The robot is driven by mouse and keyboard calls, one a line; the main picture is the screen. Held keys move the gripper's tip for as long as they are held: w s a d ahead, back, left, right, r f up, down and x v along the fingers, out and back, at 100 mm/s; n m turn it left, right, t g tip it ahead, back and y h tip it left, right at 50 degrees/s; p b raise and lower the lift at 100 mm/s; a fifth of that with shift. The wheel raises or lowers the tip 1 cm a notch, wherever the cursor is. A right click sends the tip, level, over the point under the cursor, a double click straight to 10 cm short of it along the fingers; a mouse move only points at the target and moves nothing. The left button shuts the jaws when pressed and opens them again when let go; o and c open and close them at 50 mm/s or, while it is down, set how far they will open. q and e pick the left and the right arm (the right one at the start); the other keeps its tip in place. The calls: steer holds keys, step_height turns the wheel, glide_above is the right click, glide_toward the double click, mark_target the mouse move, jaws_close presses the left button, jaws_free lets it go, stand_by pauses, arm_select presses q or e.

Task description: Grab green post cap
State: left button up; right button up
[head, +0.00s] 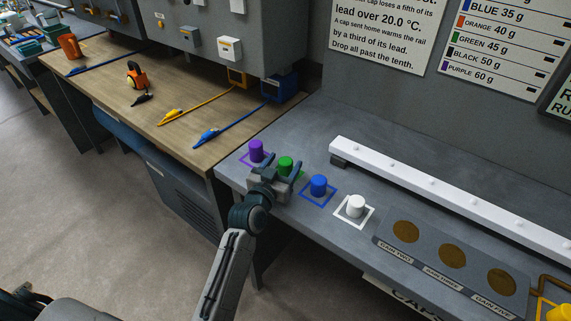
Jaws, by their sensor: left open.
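The green post cap (285,163) stands on the grey bench, between the purple cap (256,150) and the blue cap (319,185). My left gripper (275,172) is at the green cap, with its fingers open and pointing away from me. One finger shows on the near left of the cap and the other on its right. The gripper hides the cap's lower part and most of its green outline, so I cannot tell whether the fingers touch it. My right gripper is not in view.
A white cap (356,206) stands in a white square to the right, beside a panel with round brown pads (452,256). A long white rail (440,195) runs along the bench's back. A wooden bench (150,90) with cables is at left.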

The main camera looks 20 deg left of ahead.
arm_select(q)
steer(key=shift+w, duration=0.15)
steer(key=c, duration=1.1)
steer(key=shift+r, duration=0.1)
